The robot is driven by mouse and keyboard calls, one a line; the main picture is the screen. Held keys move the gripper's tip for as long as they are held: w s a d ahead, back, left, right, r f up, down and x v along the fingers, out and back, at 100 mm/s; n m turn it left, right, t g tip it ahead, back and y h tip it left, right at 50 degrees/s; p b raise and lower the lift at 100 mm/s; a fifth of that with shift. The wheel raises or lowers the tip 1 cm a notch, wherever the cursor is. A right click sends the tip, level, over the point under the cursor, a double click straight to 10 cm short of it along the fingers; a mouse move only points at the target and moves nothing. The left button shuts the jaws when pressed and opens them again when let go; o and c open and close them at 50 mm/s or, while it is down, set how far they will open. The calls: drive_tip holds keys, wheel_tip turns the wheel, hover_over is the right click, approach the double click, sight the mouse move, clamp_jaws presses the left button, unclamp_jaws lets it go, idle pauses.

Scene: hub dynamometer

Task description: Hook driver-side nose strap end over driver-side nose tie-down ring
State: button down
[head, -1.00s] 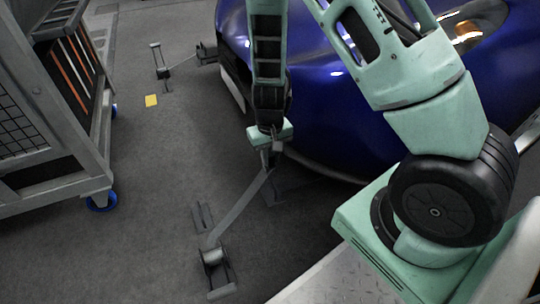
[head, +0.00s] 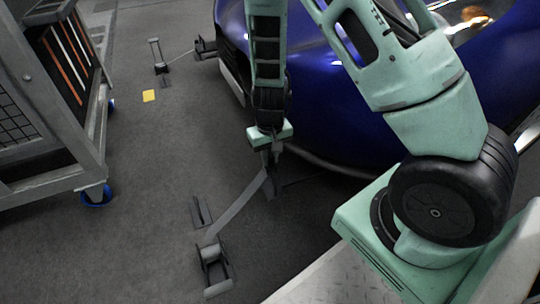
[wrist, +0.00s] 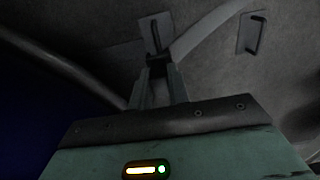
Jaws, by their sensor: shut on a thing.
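My gripper (head: 270,168) points down beside the nose of the blue car and is shut on the driver-side nose strap end (wrist: 158,66), which is mostly hidden between the fingers. The grey strap (head: 238,207) runs from its ratchet (head: 213,265) on the floor up to my gripper. In the wrist view the strap (wrist: 205,33) leaves the fingertips toward the upper right. Just beyond the fingertips is a plate with a dark upright loop (wrist: 154,38), likely the driver-side nose tie-down ring. I cannot tell whether the strap end touches it.
The blue car (head: 340,110) is close on the right of my gripper; its lower edge (wrist: 60,65) shows in the wrist view. A slotted floor plate (head: 201,212) lies near the ratchet. A grey cart (head: 95,150) stands left. Open floor lies between cart and strap.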

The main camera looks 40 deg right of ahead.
sight(270, 164)
drive_tip(key=shift+f, duration=0.2)
drive_tip(key=shift+f+b, duration=1.3)
drive_tip(key=shift+f, duration=0.25)
drive_tip(key=c, duration=1.3)
unclamp_jaws()
drive_tip(key=shift+o, duration=0.2)
wheel_tip(270, 164, up, 18)
drive_tip(key=p, duration=1.2)
drive_tip(key=shift+f, duration=0.2)
